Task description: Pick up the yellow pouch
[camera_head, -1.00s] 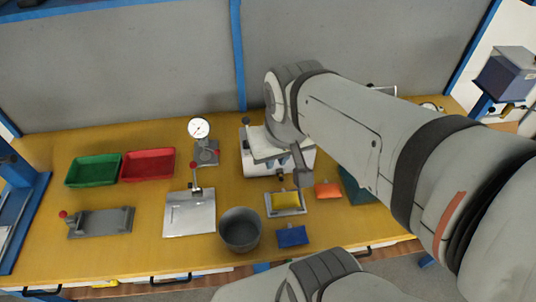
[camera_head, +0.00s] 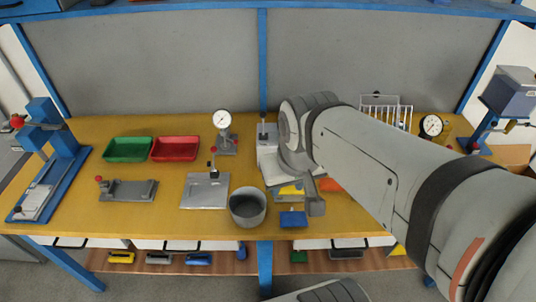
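The yellow pouch (camera_head: 291,190) lies on a small grey tray (camera_head: 287,198) on the wooden bench, right of the grey bucket. My gripper (camera_head: 302,190) is lowered over the pouch's right side and hides part of it. One dark finger shows at the pouch's right, in front of the tray's right end. The other finger is not clear, and I cannot tell whether the gripper touches the pouch.
A blue pouch (camera_head: 293,218) lies just in front of the tray and an orange pouch (camera_head: 330,185) just right. The grey bucket (camera_head: 247,206) stands to the left. A white machine (camera_head: 267,150) is behind. A wire rack (camera_head: 386,112) stands at the back right.

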